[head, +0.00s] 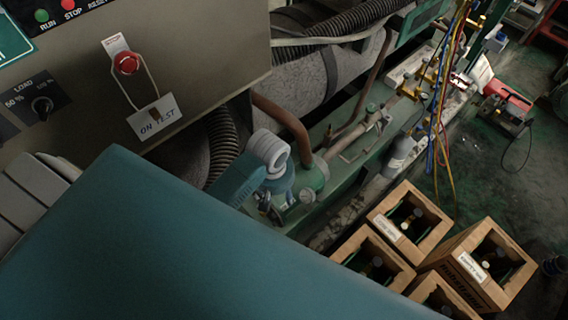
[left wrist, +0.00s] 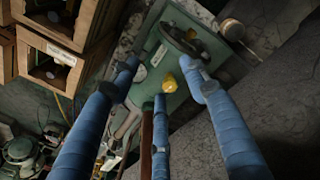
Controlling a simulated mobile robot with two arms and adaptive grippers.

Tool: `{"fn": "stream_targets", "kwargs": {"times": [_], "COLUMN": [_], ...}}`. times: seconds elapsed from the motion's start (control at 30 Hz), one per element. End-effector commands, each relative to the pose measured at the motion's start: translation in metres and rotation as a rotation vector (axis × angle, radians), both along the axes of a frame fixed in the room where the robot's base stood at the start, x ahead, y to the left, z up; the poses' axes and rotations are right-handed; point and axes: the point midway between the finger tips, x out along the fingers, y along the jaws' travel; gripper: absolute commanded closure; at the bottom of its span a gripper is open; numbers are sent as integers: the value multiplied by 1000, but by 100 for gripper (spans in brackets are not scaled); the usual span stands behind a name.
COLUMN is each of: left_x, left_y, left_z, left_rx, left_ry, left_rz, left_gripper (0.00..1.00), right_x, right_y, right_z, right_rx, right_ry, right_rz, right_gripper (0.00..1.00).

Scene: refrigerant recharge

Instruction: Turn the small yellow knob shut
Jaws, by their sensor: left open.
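The small yellow knob (left wrist: 169,84) sits on a green metal fitting (left wrist: 178,50) in the left wrist view. My left gripper (left wrist: 160,73) is open, its blue fingers spread to the left, right and below the knob in the picture. Nothing is held; whether a finger touches the knob I cannot tell. In the head view my left gripper (head: 272,205) is by the green fitting (head: 312,178) at the base of the machine, and I cannot make out the yellow knob there. My right gripper is not in view.
Wooden crates with bottles (head: 408,222) stand on the floor at the lower right. A brown pipe (head: 284,122) runs close to the fitting. Coloured hoses (head: 440,110) hang at the upper right. A grey control panel (head: 190,60) stands at the upper left.

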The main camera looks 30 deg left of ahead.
Motion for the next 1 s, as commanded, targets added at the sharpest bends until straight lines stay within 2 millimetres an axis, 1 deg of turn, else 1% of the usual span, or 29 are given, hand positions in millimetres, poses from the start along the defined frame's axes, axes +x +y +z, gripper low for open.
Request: {"fn": "stream_targets", "kwargs": {"times": [0.03,0.1,0.17,0.2,0.33,0.4,0.5,0.63,0.77,0.87,1.0], "left_x": [13,28,40,48,70,79,88,93,93,92,92], "left_y": [4,9,12,15,25,29,34,36,37,37,37], "left_z": [-2,-4,-6,-6,-5,-3,-2,-1,-11,-26,-54], "left_rx": [-4,-9,-15,-17,-22,-23,-23,-22,-23,-22,-22], "left_ry": [14,33,50,61,92,105,118,127,129,131,131], "left_rz": [71,178,271,333,522,606,692,747,757,757,755], "left_gripper": [55,55,55,55,55,55,55,55,55,55,55], "right_x": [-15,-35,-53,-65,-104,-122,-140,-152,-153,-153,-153], "right_y": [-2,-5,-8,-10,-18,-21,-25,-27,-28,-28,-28], "right_z": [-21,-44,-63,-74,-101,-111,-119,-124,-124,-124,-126], "right_rx": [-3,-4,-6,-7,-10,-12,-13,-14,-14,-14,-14], "right_ry": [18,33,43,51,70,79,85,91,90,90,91], "right_rz": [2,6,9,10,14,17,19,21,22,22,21], "right_gripper": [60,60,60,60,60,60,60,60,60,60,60]}}
